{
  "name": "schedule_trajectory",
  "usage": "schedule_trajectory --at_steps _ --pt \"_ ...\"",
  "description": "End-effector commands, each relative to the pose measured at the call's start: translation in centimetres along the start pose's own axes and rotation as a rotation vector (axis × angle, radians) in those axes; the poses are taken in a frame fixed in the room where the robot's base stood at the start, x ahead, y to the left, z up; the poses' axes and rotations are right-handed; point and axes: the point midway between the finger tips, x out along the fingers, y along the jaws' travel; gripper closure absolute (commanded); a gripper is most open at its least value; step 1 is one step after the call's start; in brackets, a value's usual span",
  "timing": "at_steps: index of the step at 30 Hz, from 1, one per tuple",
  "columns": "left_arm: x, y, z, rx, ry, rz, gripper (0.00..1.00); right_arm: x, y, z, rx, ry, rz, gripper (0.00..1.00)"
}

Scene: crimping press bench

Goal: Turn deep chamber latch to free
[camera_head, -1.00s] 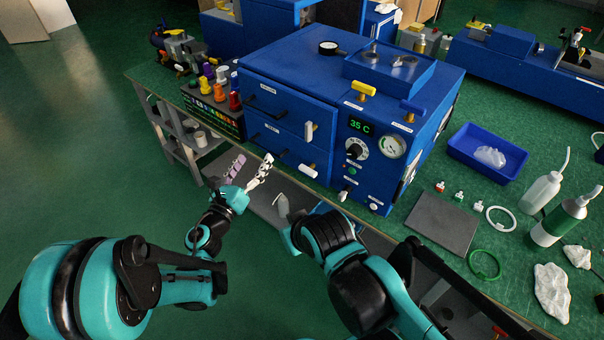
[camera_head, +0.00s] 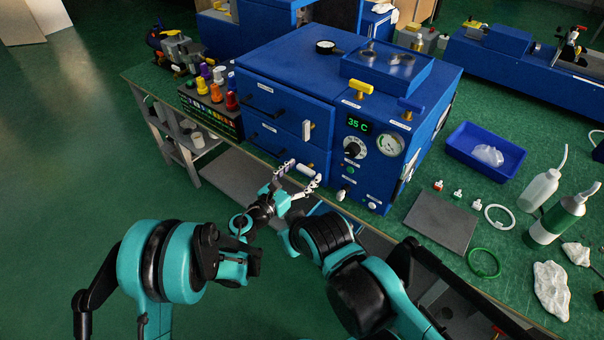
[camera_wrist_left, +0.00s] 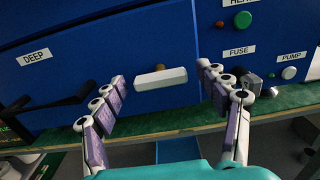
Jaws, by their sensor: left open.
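The deep chamber latch is a white bar on a brass stem, lying nearly level, just right of the DEEP label (camera_wrist_left: 34,57) in the left wrist view (camera_wrist_left: 161,78). In the head view the latch (camera_head: 306,170) is on the lower door of the blue press cabinet, partly behind my left fingertips. My left gripper (camera_head: 299,177) is open in front of the latch. In the left wrist view my left gripper (camera_wrist_left: 160,82) has one finger on each side of the bar, with gaps and no visible contact. My right gripper is hidden behind its arm.
Above is the other door's latch (camera_head: 306,130), standing upright. A black door handle (camera_wrist_left: 60,100) is left of the deep latch. A knob (camera_head: 354,147) and gauge (camera_head: 390,144) are to the right. The green bench edge (camera_wrist_left: 160,130) runs just below the door.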

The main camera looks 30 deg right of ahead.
Motion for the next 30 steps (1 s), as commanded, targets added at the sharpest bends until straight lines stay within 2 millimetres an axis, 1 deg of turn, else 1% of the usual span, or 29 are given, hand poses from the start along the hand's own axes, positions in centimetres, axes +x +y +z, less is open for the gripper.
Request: schedule_trajectory --at_steps 5,8,9,11,22,26,30 --pt "0.0 0.01 0.04 -0.001 0.0 0.0 0.26 -0.03 0.0 -0.03 0.0 0.0 0.0 1.0" --pt "-0.01 0.01 0.04 -0.001 0.0 0.0 0.5 -0.03 0.0 -0.03 0.0 0.0 0.0 1.0" --pt "-0.01 0.01 0.04 -0.001 0.0 0.0 0.6 -0.03 0.0 -0.03 0.0 0.0 0.0 1.0" --pt "-0.01 0.01 0.04 -0.001 0.0 0.0 0.76 -0.03 0.0 -0.03 0.0 0.0 0.0 1.0" --pt "-0.01 0.02 -0.01 -0.036 0.0 0.0 0.76 0.15 0.0 0.1 0.0 0.0 0.0 1.0" --pt "-0.01 0.05 -0.06 -0.094 0.0 0.0 0.76 0.41 0.0 0.29 0.0 0.0 0.0 1.0" --pt "0.0 0.09 -0.11 -0.192 0.0 0.0 0.76 0.8 0.0 0.56 0.0 0.0 0.0 1.0"
